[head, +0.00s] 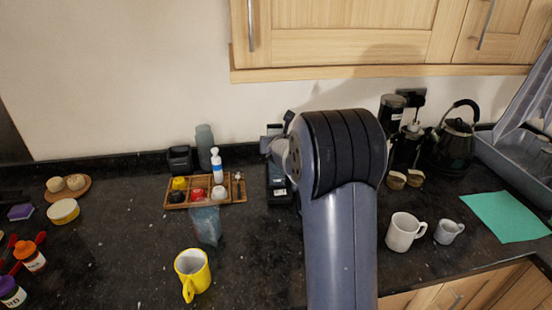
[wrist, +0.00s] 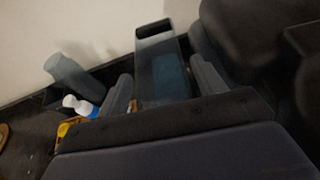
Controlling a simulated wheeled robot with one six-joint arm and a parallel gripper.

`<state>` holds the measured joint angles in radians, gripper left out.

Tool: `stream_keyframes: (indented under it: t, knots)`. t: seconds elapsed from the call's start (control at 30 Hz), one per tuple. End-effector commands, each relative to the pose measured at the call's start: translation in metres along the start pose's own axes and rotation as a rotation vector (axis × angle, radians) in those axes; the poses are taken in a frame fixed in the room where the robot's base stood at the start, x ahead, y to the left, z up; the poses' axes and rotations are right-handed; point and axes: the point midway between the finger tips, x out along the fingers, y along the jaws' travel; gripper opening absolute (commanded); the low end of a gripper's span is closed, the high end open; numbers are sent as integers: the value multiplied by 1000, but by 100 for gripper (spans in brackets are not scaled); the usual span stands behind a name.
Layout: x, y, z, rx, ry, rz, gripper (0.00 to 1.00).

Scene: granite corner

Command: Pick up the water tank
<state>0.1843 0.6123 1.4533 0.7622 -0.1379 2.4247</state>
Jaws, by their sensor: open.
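The water tank (wrist: 158,52) is a tall, see-through grey-blue box with a dark rim and a slot near its top. In the wrist view it stands between the two fingers of my gripper (wrist: 163,80). The fingers are apart, one on each side of the tank, and I see no clear contact. The tank's lower part is hidden by my gripper body. In the head view my arm covers most of this spot, and I cannot make out the tank there.
A dark machine (wrist: 240,35) stands close right of the tank. A grey-blue bottle (head: 205,146) and a wooden tray (head: 206,196) with small pots and a white bottle (head: 217,165) are to the left. A yellow mug (head: 193,272) stands in front. Wall cupboards (head: 350,35) hang above.

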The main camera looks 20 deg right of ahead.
Motion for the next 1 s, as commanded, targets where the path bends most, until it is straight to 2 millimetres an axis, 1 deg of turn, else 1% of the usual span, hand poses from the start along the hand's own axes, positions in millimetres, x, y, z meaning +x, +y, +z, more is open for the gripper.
stream_keyframes:
  t: [0.1,0.23,0.4,0.6,1.0]
  knots:
    - [15,0,1,-2,2,0,65]
    - [28,0,1,0,1,0,65]
    - [34,0,0,-1,0,0,65]
    - [34,0,0,-1,0,0,65]
    - [33,0,0,-1,0,0,32]
